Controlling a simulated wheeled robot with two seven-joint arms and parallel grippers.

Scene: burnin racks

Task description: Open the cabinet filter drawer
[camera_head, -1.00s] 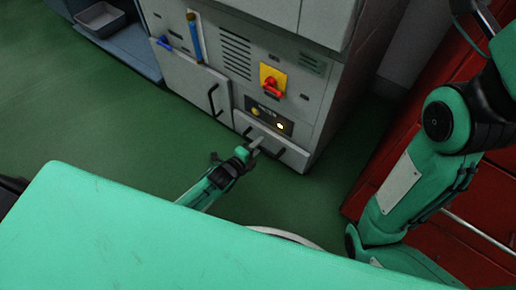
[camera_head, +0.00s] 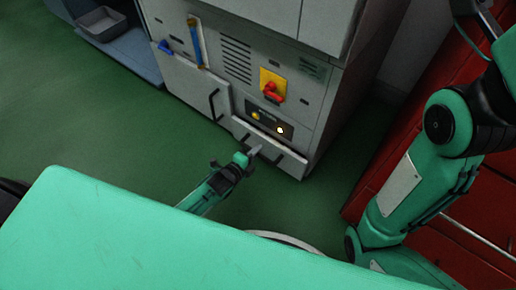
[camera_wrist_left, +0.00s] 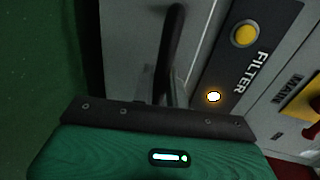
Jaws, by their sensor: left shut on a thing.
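The cabinet (camera_head: 215,110) is grey and stands at the centre of the head view. Its filter drawer (camera_head: 290,163) is low on the front, below a dark panel with a yellow button and a lit lamp. The drawer front appears to stand slightly out from the cabinet. My left gripper (camera_head: 255,151) is at the drawer's dark handle (camera_head: 269,153) and is shut on it. In the left wrist view the black handle (camera_wrist_left: 173,45) runs up from between the fingers, beside the FILTER label (camera_wrist_left: 250,70). My right gripper is out of view.
A red and yellow switch (camera_head: 271,87) is above the panel. Red drawers (camera_head: 395,220) stand at the right behind my right arm. Green floor (camera_head: 110,125) is clear at the left.

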